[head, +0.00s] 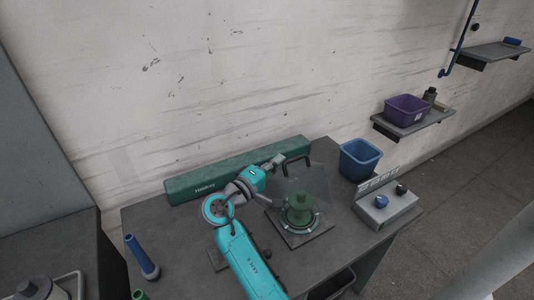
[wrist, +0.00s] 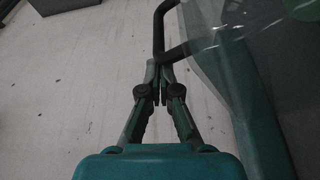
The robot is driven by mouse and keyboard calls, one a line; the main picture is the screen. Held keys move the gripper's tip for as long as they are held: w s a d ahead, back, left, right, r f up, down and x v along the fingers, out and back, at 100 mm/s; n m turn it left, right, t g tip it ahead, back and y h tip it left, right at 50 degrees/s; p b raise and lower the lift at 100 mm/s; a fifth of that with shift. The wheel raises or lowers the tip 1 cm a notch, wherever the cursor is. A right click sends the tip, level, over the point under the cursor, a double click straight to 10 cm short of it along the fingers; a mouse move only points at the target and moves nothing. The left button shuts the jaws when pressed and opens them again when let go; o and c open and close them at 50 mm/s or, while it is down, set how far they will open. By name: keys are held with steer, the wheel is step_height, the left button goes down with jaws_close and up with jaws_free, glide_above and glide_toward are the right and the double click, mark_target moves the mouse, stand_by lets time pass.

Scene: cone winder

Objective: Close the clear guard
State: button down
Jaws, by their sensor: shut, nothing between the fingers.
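The clear guard (head: 312,181) stands raised, tilted up over the winder base (head: 291,236) with a green cone (head: 299,214) on it. A dark bar handle (head: 297,158) is on the guard's upper edge. In the wrist view the handle (wrist: 159,28) and the clear sheet (wrist: 215,45) lie just beyond my fingertips. My gripper (head: 277,160) is shut and empty, beside the handle at its left. The fingertips also show in the wrist view (wrist: 158,68), close to the handle's lower leg; I cannot tell whether they touch it.
A long green box (head: 215,183) lies along the wall behind my arm. A blue bin (head: 360,160) and a grey control box (head: 385,208) with knobs stand right of the guard. A blue spindle (head: 141,256) stands at front left. Wall shelves are farther right.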

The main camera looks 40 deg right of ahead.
mark_target(294, 205)
steer(key=s+m, duration=0.1)
steer(key=s, duration=0.1)
steer(key=s+a+f+m+h, duration=0.1)
steer(key=s+m, duration=0.1)
steer(key=s, duration=0.1)
steer(key=s+a+f+m, duration=0.1)
steer(key=s, duration=0.1)
steer(key=shift+s+a+f+g, duration=0.15)
steer(key=shift+s+f+g, duration=0.15)
steer(key=shift+s, duration=0.1)
steer(key=shift+s+a+f, duration=0.2)
steer(key=shift+s+f, duration=0.2)
steer(key=shift+s, duration=0.35)
steer(key=shift+s+f, duration=0.2)
steer(key=shift+f, duration=0.05)
steer(key=shift+f, duration=0.1)
